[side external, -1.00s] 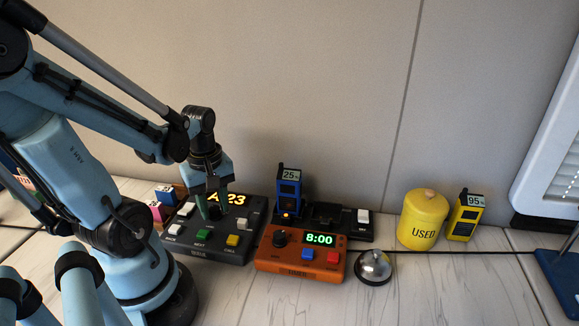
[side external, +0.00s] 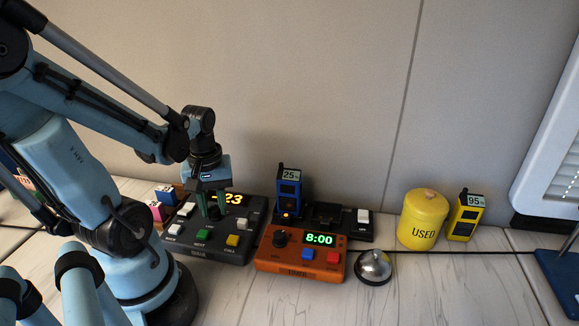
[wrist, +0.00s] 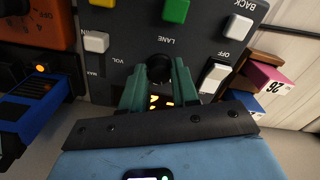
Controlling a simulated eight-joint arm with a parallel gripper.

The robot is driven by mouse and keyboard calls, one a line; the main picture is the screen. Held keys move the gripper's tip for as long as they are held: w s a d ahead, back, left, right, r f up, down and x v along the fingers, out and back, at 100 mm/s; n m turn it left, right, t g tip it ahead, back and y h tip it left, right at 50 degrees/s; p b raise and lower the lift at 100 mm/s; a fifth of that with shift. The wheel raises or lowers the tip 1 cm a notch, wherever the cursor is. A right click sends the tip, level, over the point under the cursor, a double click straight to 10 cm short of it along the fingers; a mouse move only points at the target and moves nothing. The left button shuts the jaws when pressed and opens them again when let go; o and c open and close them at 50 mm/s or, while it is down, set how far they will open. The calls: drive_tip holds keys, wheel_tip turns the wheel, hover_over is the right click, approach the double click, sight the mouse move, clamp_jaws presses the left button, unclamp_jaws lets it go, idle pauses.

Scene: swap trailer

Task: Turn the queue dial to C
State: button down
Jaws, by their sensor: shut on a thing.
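The queue console (side external: 238,246) is a dark box with an amber display (side external: 233,199), of which "23" shows past my gripper. Its black dial (wrist: 160,66), marked LANE, stands between my gripper's two green fingers in the wrist view. My gripper (side external: 212,213) points down over the console and is shut on the dial. In the wrist view the fingers (wrist: 159,80) press against both sides of the knob. The letter part of the display is hidden, so I cannot tell which letter is set.
An orange timer (side external: 300,266) reading 8:00 stands just right, with a steel bell (side external: 373,266) beside it. A blue radio (side external: 288,192) stands in a charger behind. A yellow USED jar (side external: 423,220) and yellow radio (side external: 466,216) are further right. Pink and blue blocks sit left.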

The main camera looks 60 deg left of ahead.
sight(214, 208)
drive_tip(key=m, duration=1.2)
drive_tip(key=shift+m, duration=0.3)
idle(0.4)
drive_tip(key=c, duration=0.8)
unclamp_jaws()
drive_tip(key=shift+c, duration=0.2)
drive_tip(key=shift+r, duration=0.15)
wheel_tip(214, 208, up, 12)
